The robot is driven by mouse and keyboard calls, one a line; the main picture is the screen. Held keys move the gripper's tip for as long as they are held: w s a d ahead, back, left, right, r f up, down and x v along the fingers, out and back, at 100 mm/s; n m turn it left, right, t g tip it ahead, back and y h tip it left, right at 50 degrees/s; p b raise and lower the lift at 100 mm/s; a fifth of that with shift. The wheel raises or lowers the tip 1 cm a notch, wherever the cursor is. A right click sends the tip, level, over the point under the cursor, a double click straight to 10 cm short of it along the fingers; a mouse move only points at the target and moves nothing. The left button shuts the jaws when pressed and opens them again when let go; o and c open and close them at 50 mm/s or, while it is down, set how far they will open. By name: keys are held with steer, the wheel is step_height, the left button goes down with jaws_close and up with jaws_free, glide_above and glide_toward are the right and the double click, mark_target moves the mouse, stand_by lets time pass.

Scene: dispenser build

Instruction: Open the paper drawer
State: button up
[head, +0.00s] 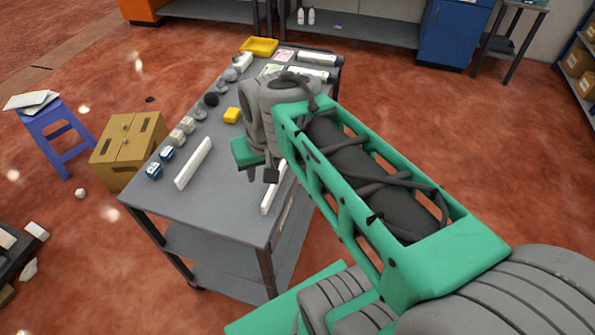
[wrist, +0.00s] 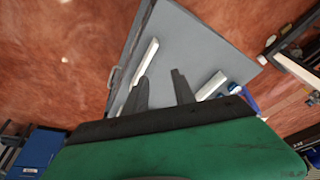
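My gripper (head: 260,181) hangs over the near half of the grey table, between two white bars. In the wrist view its two dark fingers (wrist: 160,76) are spread apart with nothing between them. A thin grey handle-like bar (wrist: 113,82) runs along the table's edge in the wrist view, left of the fingers and apart from them. In the head view this is the table's right side, largely hidden by my arm. I cannot tell which part is the paper drawer; no drawer stands visibly open.
Floor beyond the table's right side looks clear.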

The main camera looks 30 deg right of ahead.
steer(key=w+d+f+m+g+y+b, duration=0.1)
steer(key=w+d+f+m+b, duration=0.35)
steer(key=d+f, duration=0.6)
steer(key=w+d+f+m+g+y+b, duration=0.1)
steer(key=w+d+f+m+b, duration=0.4)
steer(key=d, duration=0.8)
steer(key=shift+n+h, duration=0.3)
steer(key=shift+n, duration=0.45)
steer(key=f, duration=0.3)
steer(key=w+f+p, duration=0.1)
steer(key=f, duration=0.2)
steer(key=w+f+p, duration=0.1)
steer(key=f, duration=0.2)
steer(key=shift+w+a+f, duration=0.15)
steer(key=shift+w+a, duration=0.05)
steer(key=shift+a, duration=0.2)
jaws_close()
